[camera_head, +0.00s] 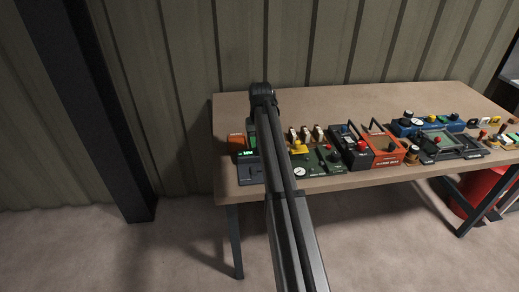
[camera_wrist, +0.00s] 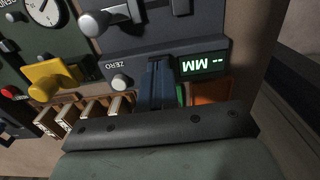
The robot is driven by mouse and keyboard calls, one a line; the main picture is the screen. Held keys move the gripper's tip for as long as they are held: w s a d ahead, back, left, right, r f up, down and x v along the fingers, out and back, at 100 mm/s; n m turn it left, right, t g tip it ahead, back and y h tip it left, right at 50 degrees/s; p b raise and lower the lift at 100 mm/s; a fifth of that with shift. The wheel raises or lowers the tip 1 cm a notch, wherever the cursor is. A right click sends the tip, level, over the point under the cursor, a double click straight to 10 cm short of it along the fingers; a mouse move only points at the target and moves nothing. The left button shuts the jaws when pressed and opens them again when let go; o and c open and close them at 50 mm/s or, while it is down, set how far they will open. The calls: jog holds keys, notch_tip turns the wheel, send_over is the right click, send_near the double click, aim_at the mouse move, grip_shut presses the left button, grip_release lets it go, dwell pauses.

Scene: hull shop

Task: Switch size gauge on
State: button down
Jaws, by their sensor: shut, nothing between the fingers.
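The size gauge is a dark box (camera_wrist: 145,40) with a green-lit display (camera_wrist: 203,64) reading "-- MM" in the wrist view, where it appears upside down. A round pale button (camera_wrist: 121,82) marked ZERO sits beside the display. A silver lever or knob (camera_wrist: 95,23) stands near the gauge's edge. In the head view the gauge's base (camera_head: 250,174) shows left of my arm, which hides its right side. My gripper (camera_wrist: 158,68) is shut and empty, its fingers in front of the gauge between the ZERO button and the display. Whether they touch it I cannot tell.
A green panel (camera_head: 313,170) with a yellow knob and dial stands close to the right. Upright wooden pieces (camera_head: 305,133) stand behind it. An orange item (camera_head: 236,142) sits behind the gauge. More devices crowd the bench (camera_head: 350,97) rightward; its back strip is clear.

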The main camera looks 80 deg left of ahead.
jog(key=shift+r, duration=3.25)
